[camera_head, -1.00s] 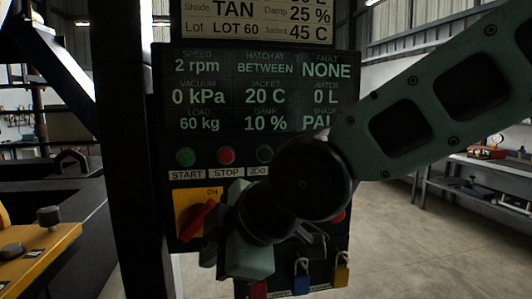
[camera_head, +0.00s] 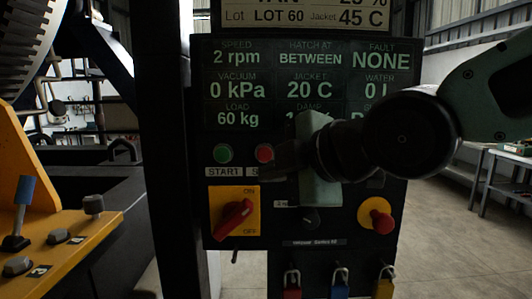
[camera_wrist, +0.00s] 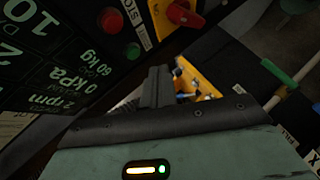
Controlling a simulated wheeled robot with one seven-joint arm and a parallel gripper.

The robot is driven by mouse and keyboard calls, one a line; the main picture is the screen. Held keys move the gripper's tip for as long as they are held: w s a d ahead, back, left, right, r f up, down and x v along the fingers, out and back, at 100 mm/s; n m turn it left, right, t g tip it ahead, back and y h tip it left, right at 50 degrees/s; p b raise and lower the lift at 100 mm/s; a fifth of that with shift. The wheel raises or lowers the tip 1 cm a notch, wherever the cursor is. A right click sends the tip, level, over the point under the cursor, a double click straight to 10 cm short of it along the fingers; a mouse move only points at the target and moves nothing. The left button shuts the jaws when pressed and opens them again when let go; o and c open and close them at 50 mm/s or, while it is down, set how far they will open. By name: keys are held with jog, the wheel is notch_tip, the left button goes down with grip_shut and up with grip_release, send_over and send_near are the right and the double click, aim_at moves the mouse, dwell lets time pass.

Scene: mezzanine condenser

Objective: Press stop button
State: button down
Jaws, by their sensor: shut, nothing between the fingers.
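The red stop button (camera_head: 264,153) is on the dark control panel, right of the green start button (camera_head: 223,153). The STOP label below it is mostly hidden by my gripper. My gripper (camera_head: 268,170) is shut and empty, its tips just below and right of the stop button; I cannot tell whether they touch the panel. In the wrist view the red button (camera_wrist: 111,20) and green button (camera_wrist: 133,51) show at the upper left, and the shut dark fingers of my gripper (camera_wrist: 158,72) point up beside them.
A red rotary switch (camera_head: 233,217) on a yellow plate sits below the buttons. A red emergency knob (camera_head: 381,220) is at the lower right. Several padlocks hang below, including a blue one (camera_head: 340,284). A yellow console with levers (camera_head: 60,238) stands at the left.

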aim_at(271, 158)
jog(key=shift+w+d+p, duration=0.1)
jog(key=shift+w+p, duration=3.4)
jog(key=shift+w, duration=0.6)
jog(key=shift+w, duration=0.1)
jog(key=shift+w, duration=0.35)
jog(key=shift+w, duration=0.45)
jog(key=shift+s, duration=0.1)
jog(key=shift+s+b, duration=0.65)
jog(key=shift+s, duration=0.15)
